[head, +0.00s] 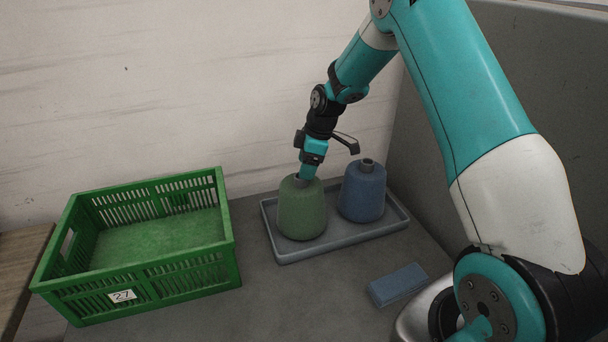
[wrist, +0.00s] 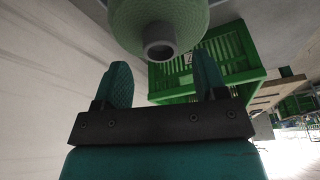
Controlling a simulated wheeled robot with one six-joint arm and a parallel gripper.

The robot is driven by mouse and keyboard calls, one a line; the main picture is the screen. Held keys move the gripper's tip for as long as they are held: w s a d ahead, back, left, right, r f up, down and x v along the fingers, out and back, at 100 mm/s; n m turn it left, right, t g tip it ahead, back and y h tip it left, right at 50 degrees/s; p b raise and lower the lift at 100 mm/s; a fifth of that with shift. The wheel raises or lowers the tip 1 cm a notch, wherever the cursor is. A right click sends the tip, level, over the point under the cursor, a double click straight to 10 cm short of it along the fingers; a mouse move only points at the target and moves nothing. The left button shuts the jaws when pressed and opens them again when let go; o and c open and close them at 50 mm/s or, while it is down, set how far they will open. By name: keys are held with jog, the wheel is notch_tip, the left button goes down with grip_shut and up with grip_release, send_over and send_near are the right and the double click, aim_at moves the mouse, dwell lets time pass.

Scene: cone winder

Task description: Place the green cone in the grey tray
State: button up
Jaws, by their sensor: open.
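The green cone (head: 302,212) stands upright in the left part of the grey tray (head: 345,244). My gripper (head: 307,174) is directly above the cone's top and points down at it. In the wrist view, my two fingers (wrist: 164,80) are spread apart with nothing held between them. The green cone (wrist: 178,16) shows there with its grey tube end facing the gap, just beyond the fingertips. My gripper hides part of the cone's top in the head view.
A blue cone (head: 362,192) stands close beside the green one, in the tray's right part. An empty green crate (head: 190,277) is on the left, also in the wrist view (wrist: 178,86). A blue block (head: 398,284) lies in front of the tray. A grey wall (head: 520,70) rises at right.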

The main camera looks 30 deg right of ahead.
jog(key=b+v, duration=0.2)
jog(key=v, duration=0.7)
jog(key=s+a+r+m, duration=0.1)
jog(key=s+a+r, duration=0.2)
jog(key=s+a, duration=0.15)
jog(key=s+a+r, duration=0.3)
jog(key=a, duration=0.3)
jog(key=s+a+m, duration=0.1)
jog(key=s+a, duration=0.3)
jog(key=s, duration=0.4)
jog(key=s+a+r+m+g+y, duration=0.1)
jog(key=s+a, duration=0.2)
jog(key=s, duration=0.5)
jog(key=s+a+r+m, duration=0.1)
jog(key=s+a, duration=0.3)
jog(key=s, duration=0.4)
jog(key=shift+s+a+m+g, duration=0.3)
jog(key=shift+s+a+m, duration=0.1)
jog(key=shift+m, duration=0.2)
